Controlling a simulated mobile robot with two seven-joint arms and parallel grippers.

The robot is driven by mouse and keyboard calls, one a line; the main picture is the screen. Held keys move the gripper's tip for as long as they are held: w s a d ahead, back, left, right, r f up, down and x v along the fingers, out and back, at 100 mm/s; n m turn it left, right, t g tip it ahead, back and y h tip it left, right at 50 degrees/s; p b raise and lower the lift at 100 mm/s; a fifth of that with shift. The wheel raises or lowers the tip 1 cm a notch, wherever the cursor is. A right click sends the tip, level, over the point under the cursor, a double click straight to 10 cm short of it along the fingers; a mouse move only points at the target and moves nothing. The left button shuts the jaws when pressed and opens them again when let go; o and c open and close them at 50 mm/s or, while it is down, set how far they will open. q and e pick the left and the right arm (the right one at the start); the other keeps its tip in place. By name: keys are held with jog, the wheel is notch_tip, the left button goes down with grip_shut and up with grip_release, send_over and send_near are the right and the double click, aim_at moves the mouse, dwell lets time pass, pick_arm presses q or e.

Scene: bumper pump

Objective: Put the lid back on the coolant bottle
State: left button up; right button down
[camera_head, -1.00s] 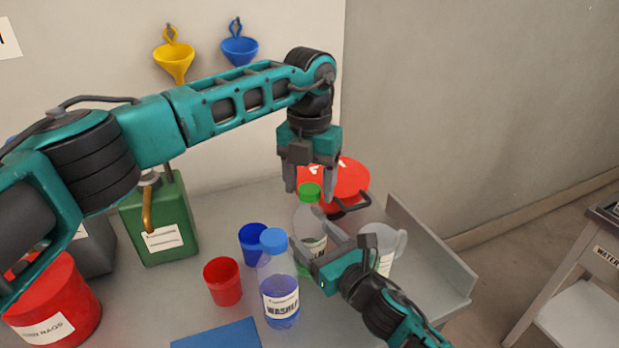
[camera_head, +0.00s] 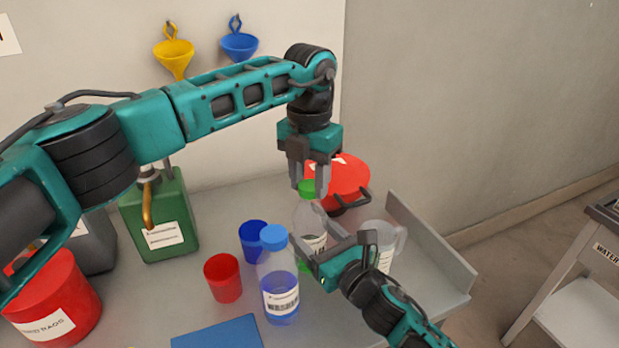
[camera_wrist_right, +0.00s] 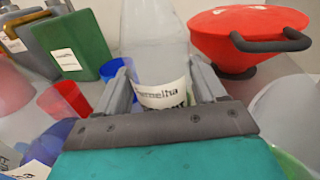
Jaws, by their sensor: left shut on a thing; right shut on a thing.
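The coolant bottle (camera_head: 308,218) is clear with a white label and stands upright on the bench. The green lid (camera_head: 309,188) is at the top of its neck; whether it is seated cannot be told. My left gripper (camera_head: 309,188) points down from above and is shut on the green lid. My right gripper (camera_head: 318,258) is shut around the body of the bottle at label height. In the right wrist view the bottle (camera_wrist_right: 155,45) stands between my right fingers (camera_wrist_right: 160,88), and its top is out of frame.
A washer bottle (camera_head: 278,275) with a blue cap, a red cup (camera_head: 223,278) and a blue cup (camera_head: 254,241) stand close to the left. A clear jug (camera_head: 384,238) is at the right. A red container (camera_head: 347,180) is behind. A blue mat (camera_head: 218,334) lies in front.

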pick_arm(q)
jog(key=o, duration=1.3)
jog(key=shift+c, duration=0.2)
jog(key=shift+r, duration=0.1)
notch_tip(320, 180, up, 12)
pick_arm(e)
grip_release()
